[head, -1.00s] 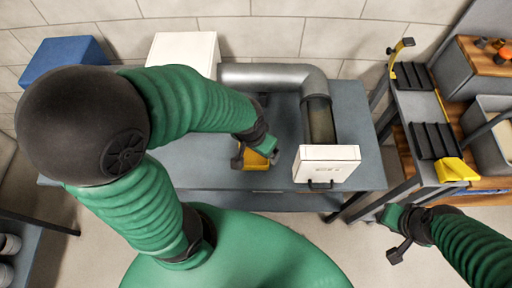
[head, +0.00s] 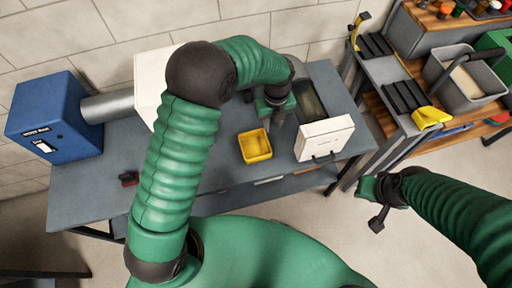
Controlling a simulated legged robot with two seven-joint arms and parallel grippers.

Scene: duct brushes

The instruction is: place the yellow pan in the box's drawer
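The yellow pan (head: 255,146) sits upright and empty on the grey table (head: 215,165), left of the white box front (head: 325,138). That front has a dark handle (head: 324,157) low on it, and its drawer looks shut. My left gripper (head: 276,114) points down just beyond the pan's upper right, between the pan and the box. It looks apart from the pan; its fingers are partly hidden and their opening is unclear. My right gripper (head: 371,205) is in front of the table's right end, over the floor, with its fingers spread and nothing between them.
A blue box (head: 55,117) joins a grey pipe (head: 108,106) at the table's left. Another white box (head: 150,85) stands behind my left arm. A shelf cart (head: 385,75) with a grey bin (head: 465,82) stands right.

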